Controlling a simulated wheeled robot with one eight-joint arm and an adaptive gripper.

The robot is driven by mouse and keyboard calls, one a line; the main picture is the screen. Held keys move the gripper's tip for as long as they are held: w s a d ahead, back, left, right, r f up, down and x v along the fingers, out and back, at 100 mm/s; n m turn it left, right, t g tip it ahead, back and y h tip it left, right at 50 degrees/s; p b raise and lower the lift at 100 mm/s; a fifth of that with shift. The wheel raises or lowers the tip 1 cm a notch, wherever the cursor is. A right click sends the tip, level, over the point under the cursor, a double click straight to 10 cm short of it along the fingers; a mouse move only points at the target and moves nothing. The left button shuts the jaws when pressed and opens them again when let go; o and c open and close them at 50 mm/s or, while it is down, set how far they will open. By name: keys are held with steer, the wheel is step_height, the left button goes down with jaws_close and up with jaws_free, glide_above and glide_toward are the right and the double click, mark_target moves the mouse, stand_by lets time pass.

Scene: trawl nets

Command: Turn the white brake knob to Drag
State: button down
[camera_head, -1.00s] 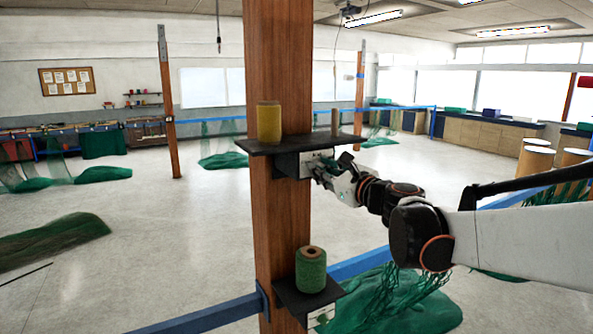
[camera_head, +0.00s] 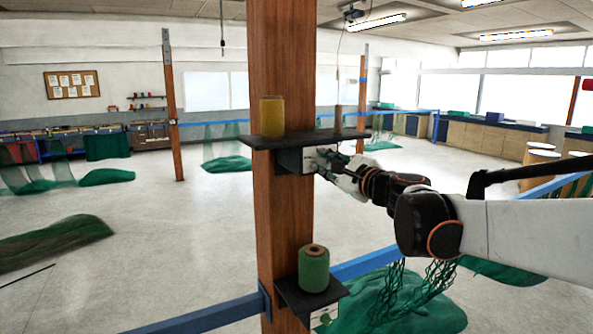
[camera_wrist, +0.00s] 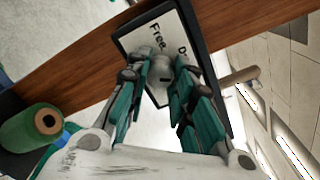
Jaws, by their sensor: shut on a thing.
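The white brake knob (camera_wrist: 162,75) shows in the wrist view between my fingertips, in front of a white plate (camera_wrist: 145,36) in a dark frame. The plate reads "Free" and, beside it, a label starting with "D", partly hidden by a finger. My gripper (camera_wrist: 163,72) is shut on the knob, one green-padded finger on each side. Which label the knob points at I cannot tell. In the head view my gripper (camera_head: 324,162) is at the plate (camera_head: 309,160) under the post's upper shelf, and the knob is hidden there.
The dark shelf (camera_head: 350,134) on the wooden post (camera_head: 283,215) lies just above my gripper and carries a yellow spool (camera_head: 271,117). A green spool (camera_head: 313,268) stands on a lower shelf. A blue rail (camera_head: 200,316) and green netting are below.

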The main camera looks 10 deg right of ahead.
steer(key=n+b, duration=0.1)
steer(key=n, duration=0.4)
steer(key=shift+n+b, duration=0.3)
steer(key=shift+b, duration=0.05)
stand_by(0.5)
steer(key=c, duration=1.4)
jaws_free()
steer(key=shift+o, duration=0.2)
